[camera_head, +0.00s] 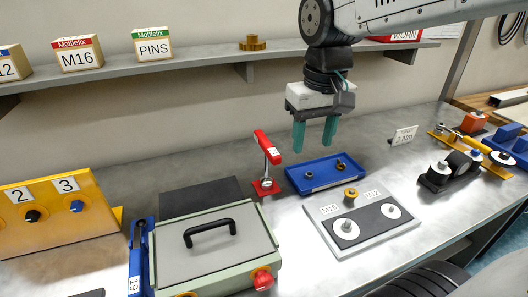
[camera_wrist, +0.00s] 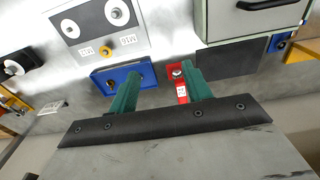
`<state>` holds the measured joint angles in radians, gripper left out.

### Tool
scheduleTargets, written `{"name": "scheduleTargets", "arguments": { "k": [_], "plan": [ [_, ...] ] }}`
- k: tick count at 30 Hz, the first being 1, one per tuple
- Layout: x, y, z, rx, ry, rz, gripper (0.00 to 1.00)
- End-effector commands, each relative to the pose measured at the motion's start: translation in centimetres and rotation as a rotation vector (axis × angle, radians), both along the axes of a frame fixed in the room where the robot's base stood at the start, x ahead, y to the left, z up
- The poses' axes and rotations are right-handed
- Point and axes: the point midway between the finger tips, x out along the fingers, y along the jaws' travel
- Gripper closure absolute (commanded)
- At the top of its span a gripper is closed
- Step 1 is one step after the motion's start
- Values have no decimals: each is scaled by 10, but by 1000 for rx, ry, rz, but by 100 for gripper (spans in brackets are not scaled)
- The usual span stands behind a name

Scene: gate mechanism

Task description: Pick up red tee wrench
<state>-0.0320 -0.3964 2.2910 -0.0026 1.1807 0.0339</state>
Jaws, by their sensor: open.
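The red tee wrench (camera_head: 267,147) stands upright on a small red base (camera_head: 262,188), its red crossbar on top of a metal shaft. My gripper (camera_head: 314,144) is open and empty, pointing down, to the right of the wrench in the head view and apart from it. In the wrist view the wrench (camera_wrist: 181,90) shows close beside the right finger of my gripper (camera_wrist: 163,72), and that finger may hide part of it.
A blue tray (camera_head: 322,184) with small brass parts lies below my gripper. A green box with a black handle (camera_head: 210,233) stands at front left. A white plate with washers (camera_head: 320,218) lies at front right. A shelf (camera_head: 190,66) runs behind.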

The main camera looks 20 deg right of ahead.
Motion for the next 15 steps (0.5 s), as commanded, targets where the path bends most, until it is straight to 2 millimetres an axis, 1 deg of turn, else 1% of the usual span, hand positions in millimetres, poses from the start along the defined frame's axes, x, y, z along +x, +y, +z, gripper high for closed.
{"name": "scheduleTargets", "arguments": {
  "k": [1,2,3,5,6,9,12,15],
  "plan": [
    [22,4,-1,0,14,4,51],
    [34,5,-2,0,18,5,51],
    [50,7,-3,1,24,6,51],
    [75,10,-7,1,33,6,51],
    [90,12,-10,1,38,6,51],
    [125,16,-20,1,50,5,51],
    [152,19,-30,0,58,4,51],
    [170,21,-38,0,63,3,51]
  ]
}}
